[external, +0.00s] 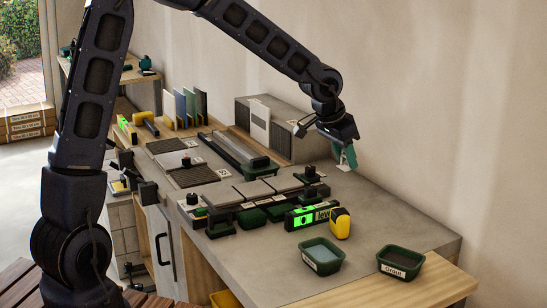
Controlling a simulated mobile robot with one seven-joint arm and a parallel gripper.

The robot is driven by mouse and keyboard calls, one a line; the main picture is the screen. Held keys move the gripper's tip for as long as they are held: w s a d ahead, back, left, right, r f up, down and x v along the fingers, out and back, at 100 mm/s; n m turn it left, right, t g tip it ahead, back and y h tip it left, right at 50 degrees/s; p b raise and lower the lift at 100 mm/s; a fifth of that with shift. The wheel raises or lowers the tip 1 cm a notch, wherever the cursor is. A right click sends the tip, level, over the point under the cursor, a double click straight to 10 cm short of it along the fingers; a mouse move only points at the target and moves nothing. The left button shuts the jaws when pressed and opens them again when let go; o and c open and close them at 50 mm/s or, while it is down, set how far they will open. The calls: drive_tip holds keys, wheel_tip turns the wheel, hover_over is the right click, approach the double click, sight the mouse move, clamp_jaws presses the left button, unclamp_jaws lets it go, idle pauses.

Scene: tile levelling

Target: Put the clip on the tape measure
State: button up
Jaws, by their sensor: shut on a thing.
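The yellow and black tape measure (341,222) stands on the grey worktop near its front right, beside the right end of the green level. My gripper (346,154) hangs above the worktop, behind and higher than the tape measure and well apart from it. It is shut on a small pale piece (344,167), which looks like the clip. Teal shows around the jaws, and I cannot tell whether it is finger or held thing. The piece's exact shape is too small to make out.
The green level (307,216) lies left of the tape measure. A tub of bluish-grey content (321,256) and a tub labelled Grout (402,263) stand in front. Tiles with black knobs (255,190) lie left. Worktop (395,222) right of the tape measure is clear.

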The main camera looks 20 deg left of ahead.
sight(342, 211)
wheel_tip(342, 211, down, 12)
drive_tip(key=shift+r, duration=0.25)
idle(0.3)
drive_tip(key=shift+f, duration=0.15)
drive_tip(key=o, duration=1)
drive_tip(key=shift+c, duration=0.2)
